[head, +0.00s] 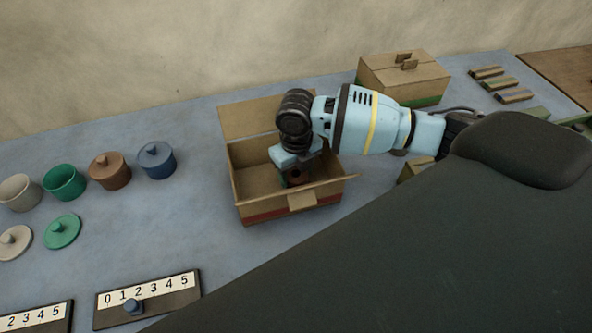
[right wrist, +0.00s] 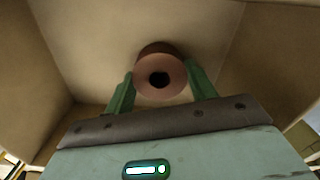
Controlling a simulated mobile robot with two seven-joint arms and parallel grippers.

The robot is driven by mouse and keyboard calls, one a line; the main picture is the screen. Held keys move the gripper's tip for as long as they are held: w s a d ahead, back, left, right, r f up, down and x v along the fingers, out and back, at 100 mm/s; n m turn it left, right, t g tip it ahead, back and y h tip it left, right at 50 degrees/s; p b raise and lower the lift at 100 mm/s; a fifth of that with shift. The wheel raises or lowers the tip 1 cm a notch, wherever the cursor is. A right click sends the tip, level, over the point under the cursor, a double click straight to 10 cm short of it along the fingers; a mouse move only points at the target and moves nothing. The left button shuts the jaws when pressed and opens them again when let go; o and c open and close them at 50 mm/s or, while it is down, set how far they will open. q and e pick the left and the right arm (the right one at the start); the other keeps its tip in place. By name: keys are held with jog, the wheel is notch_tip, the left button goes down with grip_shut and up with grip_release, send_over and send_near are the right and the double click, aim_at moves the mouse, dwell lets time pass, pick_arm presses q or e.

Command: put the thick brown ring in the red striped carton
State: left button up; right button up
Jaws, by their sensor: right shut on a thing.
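The thick brown ring (right wrist: 160,80) shows in the right wrist view as a short roll with a dark hole, between the two green fingers of my right gripper (right wrist: 160,88). The gripper is shut on it. In the head view my right gripper (head: 295,177) points down inside the open red striped carton (head: 268,213), and a little of the ring shows below it. The carton's inner walls and floor surround the ring in the right wrist view. I cannot tell if the ring touches the floor. My left gripper is not in view.
A closed carton with a green stripe (head: 405,80) stands at the back right. A number board (head: 148,297) lies at the front. The table (head: 190,225) is clear left of the open carton.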

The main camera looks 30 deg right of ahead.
aim_at(296, 174)
jog(key=o, duration=1)
notch_tip(296, 174, up, 12)
jog(key=shift+p, duration=0.45)
jog(key=shift+r, duration=0.1)
